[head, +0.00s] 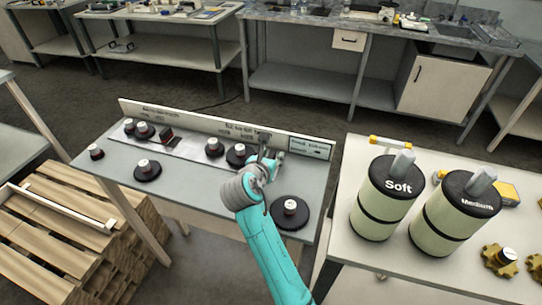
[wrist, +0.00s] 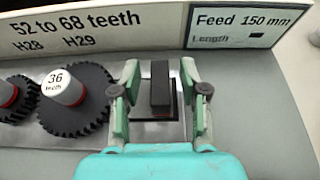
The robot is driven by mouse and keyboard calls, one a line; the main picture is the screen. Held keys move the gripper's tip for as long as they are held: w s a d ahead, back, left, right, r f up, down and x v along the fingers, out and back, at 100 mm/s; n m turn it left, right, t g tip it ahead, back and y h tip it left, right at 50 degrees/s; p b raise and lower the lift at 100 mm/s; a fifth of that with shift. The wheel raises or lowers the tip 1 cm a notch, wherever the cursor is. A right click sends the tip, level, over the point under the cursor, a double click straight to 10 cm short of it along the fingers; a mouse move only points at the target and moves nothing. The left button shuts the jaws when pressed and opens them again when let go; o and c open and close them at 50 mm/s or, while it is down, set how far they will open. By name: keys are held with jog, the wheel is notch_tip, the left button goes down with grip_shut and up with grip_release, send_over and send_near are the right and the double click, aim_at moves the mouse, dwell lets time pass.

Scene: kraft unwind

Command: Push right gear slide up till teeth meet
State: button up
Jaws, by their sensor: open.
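My gripper (wrist: 160,82) is open, its fingers on either side of an upright black block (wrist: 160,90), with a visible gap at each side. The block stands on a pale plate with a dark slot and looks like the slide's handle. Left of the gripper is a black gear marked 36 teeth (wrist: 75,98), with a white-topped hub. A second black gear (wrist: 14,98) is beside it, cut by the picture edge; I cannot tell whether their teeth touch. In the head view my gripper (head: 268,158) is right of the gear pair (head: 238,154) and hides the block.
A labelled board (head: 215,125) stands along the bench's back edge, just behind the gripper. Loose gears lie on the bench, one (head: 290,212) at front right and one (head: 147,170) at left. A table with rolls marked Soft (head: 385,200) and Medium (head: 455,215) stands right.

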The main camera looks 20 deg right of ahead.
jog(key=shift+c, duration=0.3)
grip_shut()
jog(key=shift+w+a, duration=0.6)
jog(key=shift+a, duration=0.25)
jog(key=shift+o, duration=0.3)
grip_release()
jog(key=v, duration=1.2)
jog(key=shift+s+f, duration=0.1)
jog(key=shift+f, duration=0.05)
